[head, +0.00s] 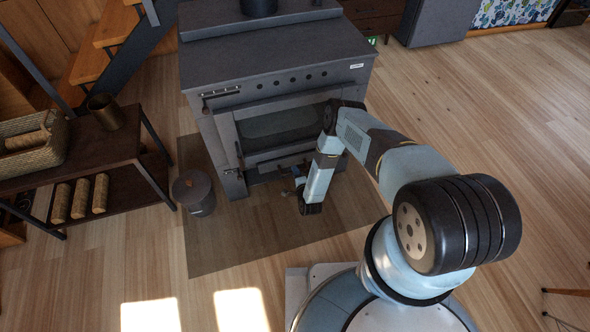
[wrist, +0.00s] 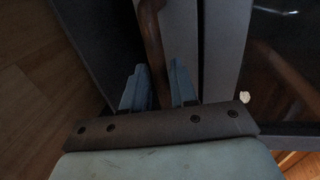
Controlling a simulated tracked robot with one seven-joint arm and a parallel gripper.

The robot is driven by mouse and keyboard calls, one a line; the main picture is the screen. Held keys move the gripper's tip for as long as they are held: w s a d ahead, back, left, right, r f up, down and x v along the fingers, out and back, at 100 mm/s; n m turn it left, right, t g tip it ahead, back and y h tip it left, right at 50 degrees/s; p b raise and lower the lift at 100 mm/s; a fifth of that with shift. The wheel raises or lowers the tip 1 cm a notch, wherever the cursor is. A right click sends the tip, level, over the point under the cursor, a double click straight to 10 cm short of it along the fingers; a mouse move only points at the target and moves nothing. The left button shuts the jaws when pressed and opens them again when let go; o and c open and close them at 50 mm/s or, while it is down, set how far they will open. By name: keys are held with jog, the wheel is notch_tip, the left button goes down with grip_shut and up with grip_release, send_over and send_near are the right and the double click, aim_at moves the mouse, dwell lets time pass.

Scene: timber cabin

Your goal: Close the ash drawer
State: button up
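The ash drawer belongs to the dark grey stove (head: 275,60). In the wrist view my two fingers (wrist: 160,88) stand slightly apart. A reddish-brown bar (wrist: 151,35) runs between them, with grey panels on both sides. I cannot tell whether the fingers touch the bar.
A lidded dark bucket (head: 195,193) stands on the floor mat (head: 225,240) left of the stove. A dark shelf (head: 85,150) with a basket (head: 32,143) and logs is farther left. The wooden floor on the right (head: 500,120) is mostly clear.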

jog(key=x, duration=0.2)
jog(key=shift+w+a, duration=0.1)
jog(key=shift+w, duration=0.25)
grip_shut()
jog(key=shift+f, duration=0.1)
